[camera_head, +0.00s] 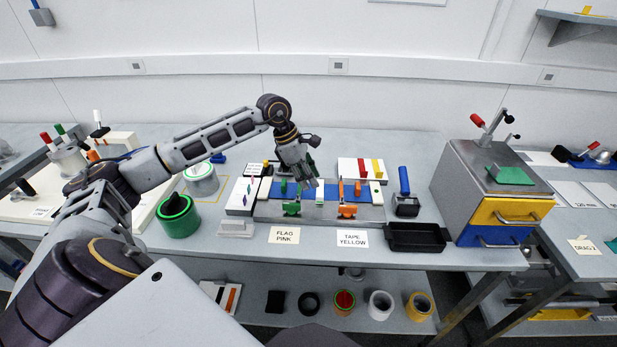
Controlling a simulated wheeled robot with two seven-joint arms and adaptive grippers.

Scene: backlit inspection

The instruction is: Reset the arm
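My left arm (215,140) comes in from the left and reaches over the bench. My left gripper (305,178) points down above the blue and grey fixture (330,213) with its green and orange clamps. The fingertips are small and overlap the fixture, so I cannot tell whether they are open or shut, or whether they touch anything. My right gripper is not in view.
Cards reading "FLAG PINK" (284,235) and "TAPE YELLOW" (352,238) lie at the bench front. A black tray (415,249) and a cabinet with yellow and blue drawers (512,211) stand right. A green-rimmed container (178,224) stands left. Rolls sit on the lower shelf.

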